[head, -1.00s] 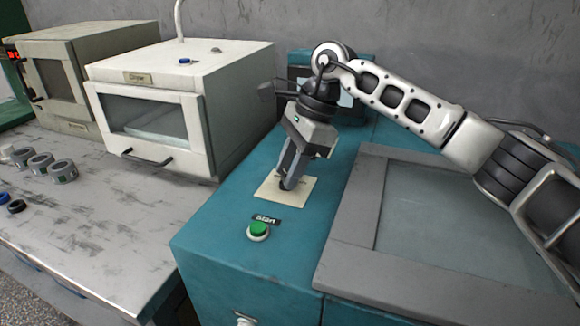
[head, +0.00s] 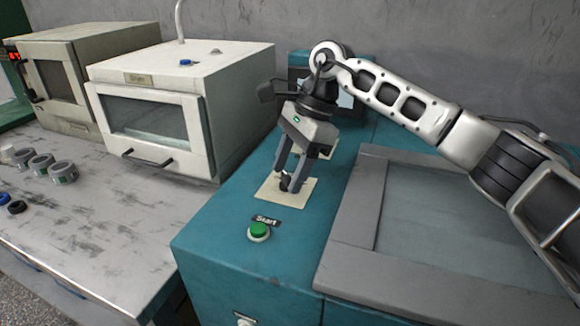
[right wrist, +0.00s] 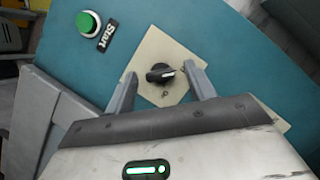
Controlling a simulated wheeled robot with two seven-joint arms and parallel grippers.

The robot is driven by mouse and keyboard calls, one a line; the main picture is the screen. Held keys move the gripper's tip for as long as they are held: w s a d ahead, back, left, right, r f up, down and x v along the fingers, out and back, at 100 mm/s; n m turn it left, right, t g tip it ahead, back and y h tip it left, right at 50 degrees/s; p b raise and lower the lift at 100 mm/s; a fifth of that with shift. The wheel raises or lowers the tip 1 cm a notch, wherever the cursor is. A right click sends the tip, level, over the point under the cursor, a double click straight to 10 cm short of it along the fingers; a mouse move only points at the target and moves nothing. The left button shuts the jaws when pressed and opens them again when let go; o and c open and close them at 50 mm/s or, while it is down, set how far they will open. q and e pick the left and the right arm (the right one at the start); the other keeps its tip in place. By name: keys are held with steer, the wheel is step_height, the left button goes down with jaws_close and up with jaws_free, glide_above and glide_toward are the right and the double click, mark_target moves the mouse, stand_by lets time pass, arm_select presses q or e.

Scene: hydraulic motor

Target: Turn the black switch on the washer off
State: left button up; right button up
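The black switch (head: 285,182) is a small knob on a cream square plate (head: 300,196) on top of the teal washer (head: 215,240). My right gripper (head: 289,184) points down over it, and its fingers partly hide the knob. In the right wrist view the switch (right wrist: 159,73) lies between the two spread fingers of the right gripper (right wrist: 160,74). My left gripper is not in view.
A green Start button (head: 259,231) is in front of the plate. A grey-framed glass lid (head: 350,215) lies to the right. A white dryer-like oven (head: 190,110) and a second oven (head: 75,75) stand on the bench at left. Several metal rings (head: 62,172) lie there.

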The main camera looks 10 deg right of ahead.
steer(key=v, duration=1.6)
steer(key=shift+p, duration=0.3)
steer(key=shift+f, duration=0.1)
